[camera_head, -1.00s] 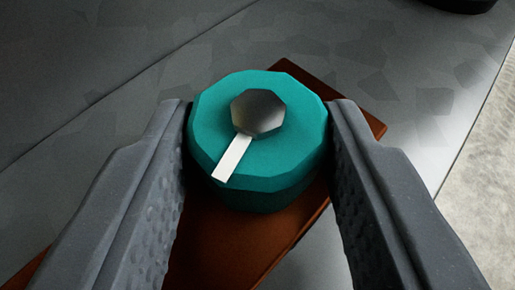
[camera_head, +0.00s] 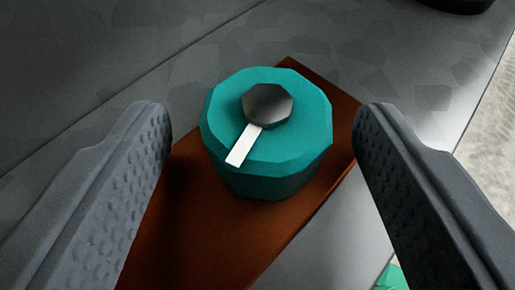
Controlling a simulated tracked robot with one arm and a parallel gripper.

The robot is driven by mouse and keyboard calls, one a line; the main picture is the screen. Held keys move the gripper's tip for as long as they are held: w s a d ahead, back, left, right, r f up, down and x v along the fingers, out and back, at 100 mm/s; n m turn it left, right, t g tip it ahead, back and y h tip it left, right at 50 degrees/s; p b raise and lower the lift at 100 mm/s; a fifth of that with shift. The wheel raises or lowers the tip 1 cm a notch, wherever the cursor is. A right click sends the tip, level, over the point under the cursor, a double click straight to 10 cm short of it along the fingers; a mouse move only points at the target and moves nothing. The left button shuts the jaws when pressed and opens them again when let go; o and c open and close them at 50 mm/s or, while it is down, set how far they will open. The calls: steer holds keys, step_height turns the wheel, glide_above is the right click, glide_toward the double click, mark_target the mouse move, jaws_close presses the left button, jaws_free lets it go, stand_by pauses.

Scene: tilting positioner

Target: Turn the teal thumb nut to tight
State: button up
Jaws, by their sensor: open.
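The teal thumb nut (camera_head: 293,151) stands on a brown-orange plate (camera_head: 190,235) in the middle of the view. It has a faceted rim, a dark metal hexagonal stud (camera_head: 267,105) on top and a white pointer stripe (camera_head: 244,146) that points toward the lower left. My gripper (camera_head: 265,140) is open, with one finger on each side of the nut. Clear gaps show between both fingers and the nut. No tight mark is visible on the plate.
The plate lies on a grey metal surface (camera_head: 110,55) with a seam at the upper left. Its edge runs along the right, with pale floor beyond. A dark round object (camera_head: 458,4) is cut off at the top right. A teal piece (camera_head: 392,279) shows at the bottom right.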

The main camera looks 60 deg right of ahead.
steer(key=b+v, duration=0.3)
steer(key=v, duration=1)
steer(key=shift+r, duration=0.1)
steer(key=shift+a+n+y+b, duration=0.1)
steer(key=shift+n+y+b, duration=0.2)
steer(key=shift+b, duration=0.1)
steer(key=shift+s+d+n+t+y+b, duration=0.9)
steer(key=shift+s+d+n+t+b, duration=0.7)
steer(key=shift+s, duration=0.25)
steer(key=p+x, duration=0.1)
steer(key=x, duration=1.1)
steer(key=shift+w+a+r+p, duration=0.1)
steer(key=shift+w+r+p, duration=0.1)
steer(key=shift+p, duration=0.15)
steer(key=shift+x, duration=0.75)
steer(key=shift+f, duration=0.15)
